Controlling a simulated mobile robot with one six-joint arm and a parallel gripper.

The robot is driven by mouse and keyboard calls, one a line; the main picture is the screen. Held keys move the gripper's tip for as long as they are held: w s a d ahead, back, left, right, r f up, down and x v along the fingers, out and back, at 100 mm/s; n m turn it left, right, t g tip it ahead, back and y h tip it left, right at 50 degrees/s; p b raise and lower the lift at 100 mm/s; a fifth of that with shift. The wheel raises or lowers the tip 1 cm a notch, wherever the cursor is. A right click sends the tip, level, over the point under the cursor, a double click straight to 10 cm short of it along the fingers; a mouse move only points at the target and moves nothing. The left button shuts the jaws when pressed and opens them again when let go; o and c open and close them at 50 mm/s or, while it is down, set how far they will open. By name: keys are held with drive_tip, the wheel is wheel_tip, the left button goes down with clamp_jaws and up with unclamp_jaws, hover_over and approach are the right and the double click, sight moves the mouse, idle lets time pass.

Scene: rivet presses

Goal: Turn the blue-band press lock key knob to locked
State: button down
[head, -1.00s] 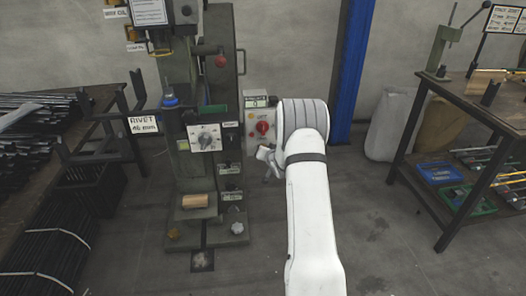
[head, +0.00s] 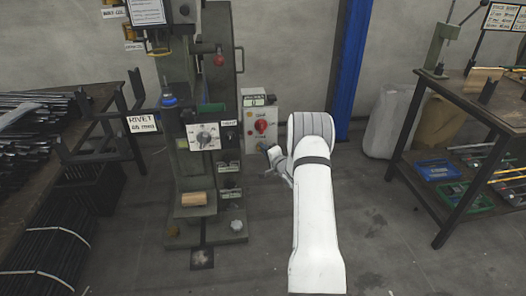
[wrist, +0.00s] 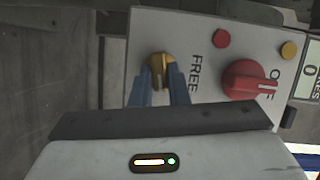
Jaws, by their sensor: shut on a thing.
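The press (head: 205,170) stands left of centre in the head view, with a blue part (head: 169,100) on it. On its right is a pale control box (head: 250,122). In the wrist view the box's panel (wrist: 200,30) carries a brass key knob (wrist: 162,70), with the word FREE printed just right of it. My gripper (wrist: 161,82) has its blue fingers closed on either side of this knob, holding it. The knob's grip runs roughly up and down in the wrist picture. My gripper also shows, small, in the head view (head: 270,150).
A large red knob (wrist: 248,80) marked OFF sits on the same panel, close right of my fingers. A small red button (wrist: 222,38) and a yellow one (wrist: 289,50) are above it.

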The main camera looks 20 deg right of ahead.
drive_tip(key=shift+w+m+t+b, duration=0.1)
drive_tip(key=shift+m+t+b, duration=0.2)
drive_tip(key=shift+m, duration=0.7)
drive_tip(key=c, duration=1.4)
unclamp_jaws()
drive_tip(key=shift+f, duration=0.1)
drive_tip(key=s+p, duration=0.1)
drive_tip(key=s, duration=0.6)
drive_tip(key=shift+s+d, duration=0.4)
